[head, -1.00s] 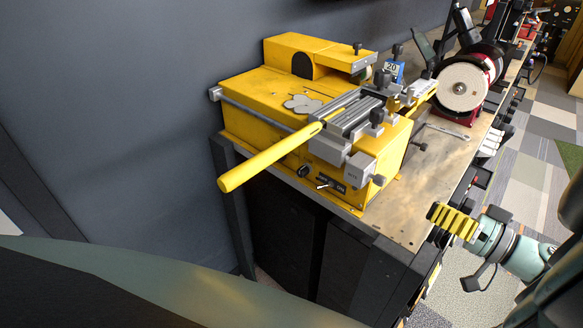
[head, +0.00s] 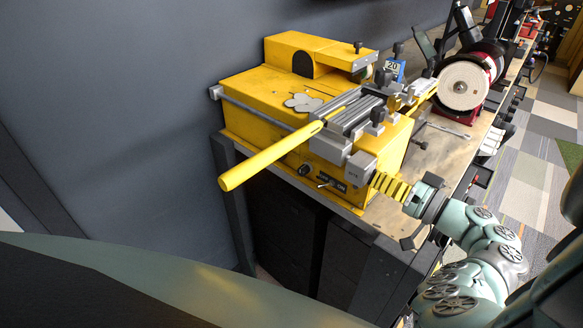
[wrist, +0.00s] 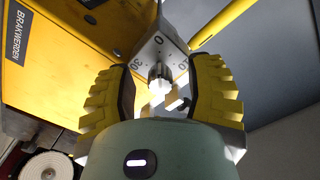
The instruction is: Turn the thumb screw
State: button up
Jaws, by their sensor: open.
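The thumb screw (wrist: 158,88) sticks out from a grey block (wrist: 160,48) marked with a 0 and angle numbers, in the wrist view. It looks pale and overexposed there, with its near end close to my palm. My gripper (wrist: 160,82) is open, with one ridged yellow finger on each side of the screw and visible gaps between. In the head view my gripper (head: 376,180) points left at the grey block (head: 361,167) on the front of the yellow machine (head: 270,100). My fingers hide the thumb screw there.
A grinding wheel (head: 464,84) stands behind on the workbench (head: 440,150). The floor right of the bench is clear.

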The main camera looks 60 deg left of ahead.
jog(key=shift+s+a, duration=0.15)
jog(key=shift+a, duration=0.15)
jog(key=shift+c, duration=0.2)
grip_shut()
dwell(0.3)
